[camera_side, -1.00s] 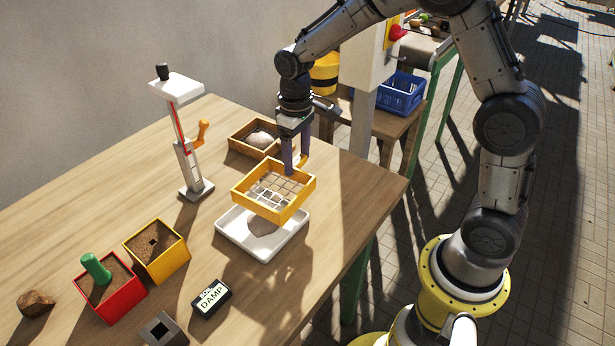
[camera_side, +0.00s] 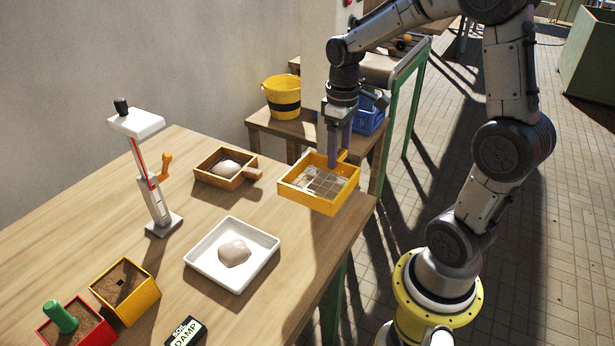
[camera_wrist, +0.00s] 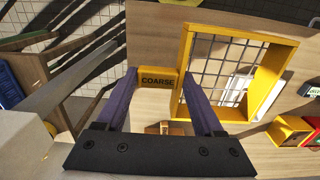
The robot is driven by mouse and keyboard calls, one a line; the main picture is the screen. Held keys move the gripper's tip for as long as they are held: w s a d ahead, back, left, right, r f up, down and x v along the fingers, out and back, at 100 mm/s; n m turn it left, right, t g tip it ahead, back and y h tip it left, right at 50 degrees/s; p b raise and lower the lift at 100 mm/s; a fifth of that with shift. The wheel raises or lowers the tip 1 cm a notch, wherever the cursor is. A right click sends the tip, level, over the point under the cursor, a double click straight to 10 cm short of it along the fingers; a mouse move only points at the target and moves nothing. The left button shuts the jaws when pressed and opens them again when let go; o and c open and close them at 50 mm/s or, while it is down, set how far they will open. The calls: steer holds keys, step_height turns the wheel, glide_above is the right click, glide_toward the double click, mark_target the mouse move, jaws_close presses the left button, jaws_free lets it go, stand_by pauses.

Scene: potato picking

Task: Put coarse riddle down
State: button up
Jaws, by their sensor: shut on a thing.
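The coarse riddle is a square yellow frame (camera_side: 290,194) with a wire mesh, near the right edge of the wooden table in the side view. My gripper (camera_side: 338,160) points down and is shut on its handle. In the wrist view the riddle's frame (camera_wrist: 265,93) is to the right, and the handle marked COARSE (camera_wrist: 157,80) is between the purple fingers of my gripper (camera_wrist: 158,75). The riddle looks about level. I cannot tell whether its underside touches the table or hangs just above it.
A white tray (camera_side: 205,275) with a pale heap stands in front-left of the riddle. A brown wooden box (camera_side: 208,178) with a handle and a pale heap stands left. A stand with an orange crank (camera_side: 162,205) and yellow (camera_side: 135,305) and red boxes are further left.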

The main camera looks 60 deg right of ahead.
steer(key=w+d+f, duration=0.1)
steer(key=w+f, duration=0.1)
steer(key=w+d+f, duration=0.1)
steer(key=w+f, duration=0.2)
steer(key=w+d+f, duration=0.1)
steer(key=w+f, duration=0.1)
steer(key=w, duration=0.1)
steer(key=shift+w+d+f, duration=0.25)
steer(key=shift+d+f, duration=0.05)
steer(key=shift+d, duration=0.05)
steer(key=shift+w+d+f, duration=0.1)
steer(key=shift+w+f, duration=0.1)
steer(key=shift+f, duration=1.6)
steer(key=o, duration=1.5)
steer(key=shift+f, duration=0.15)
steer(key=shift+c, duration=0.2)
